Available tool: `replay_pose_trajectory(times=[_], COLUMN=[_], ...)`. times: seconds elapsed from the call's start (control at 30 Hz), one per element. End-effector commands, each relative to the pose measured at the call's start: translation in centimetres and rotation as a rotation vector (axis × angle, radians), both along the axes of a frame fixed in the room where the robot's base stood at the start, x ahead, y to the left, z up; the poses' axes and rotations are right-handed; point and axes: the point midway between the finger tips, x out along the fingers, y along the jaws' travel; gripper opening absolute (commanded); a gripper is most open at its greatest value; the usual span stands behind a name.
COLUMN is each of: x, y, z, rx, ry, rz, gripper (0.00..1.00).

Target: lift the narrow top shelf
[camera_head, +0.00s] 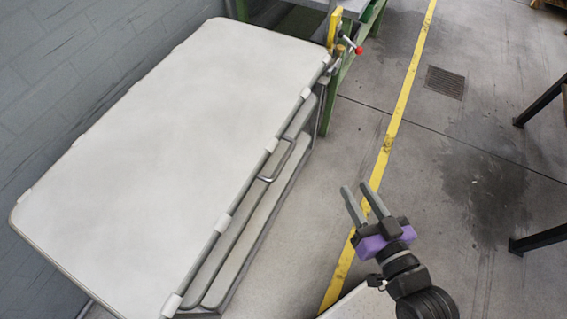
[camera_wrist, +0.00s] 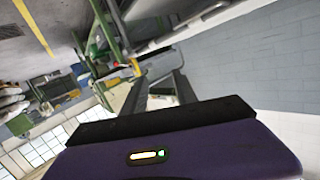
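A large flat white top (camera_head: 170,150) fills the left of the head view, with small white clips along its right edge. Below that edge, narrower grey shelves or panels (camera_head: 245,245) show in layers, and a bent metal handle (camera_head: 287,163) sticks out. I cannot tell for sure which of these is the narrow top shelf. My gripper (camera_head: 357,188), with a purple body, is open and empty, to the right of the handle and apart from the unit. Its two fingers point up and left in the head view. The wrist view is tilted and shows no clear shelf.
A green-framed bench (camera_head: 345,75) with a red knob (camera_head: 359,50) stands behind the unit. A grey wall (camera_head: 60,70) runs along the left. A yellow floor line (camera_head: 400,110) crosses open concrete. Dark metal legs (camera_head: 540,240) stand at the right edge.

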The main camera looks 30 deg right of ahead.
Motion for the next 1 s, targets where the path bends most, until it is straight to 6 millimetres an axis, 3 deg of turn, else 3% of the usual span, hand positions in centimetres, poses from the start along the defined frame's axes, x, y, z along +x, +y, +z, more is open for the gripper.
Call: replay_pose_trajectory(times=[0.1, 0.3, 0.4, 0.53, 0.67, 0.8, 0.9, 1.0], x=[3.2, 8.3, 11.1, 14.9, 18.7, 21.2, 21.0, 19.1], y=[-3.3, -7.2, -8.5, -9.3, -9.0, -7.6, -5.7, -3.3], z=[-5.9, -14.8, -18.3, -21.1, -21.3, -18.1, -15.0, -12.9], rx=[0.122, 0.391, 0.547, 0.765, 0.997, 1.225, 1.347, 1.432], ry=[0.043, 0.138, 0.177, 0.213, 0.222, 0.197, 0.169, 0.150], rz=[-0.075, -0.133, -0.121, -0.055, 0.090, 0.353, 0.567, 0.754], gripper=[0.34, 0.34, 0.34, 0.34, 0.34, 0.34, 0.34, 0.34])
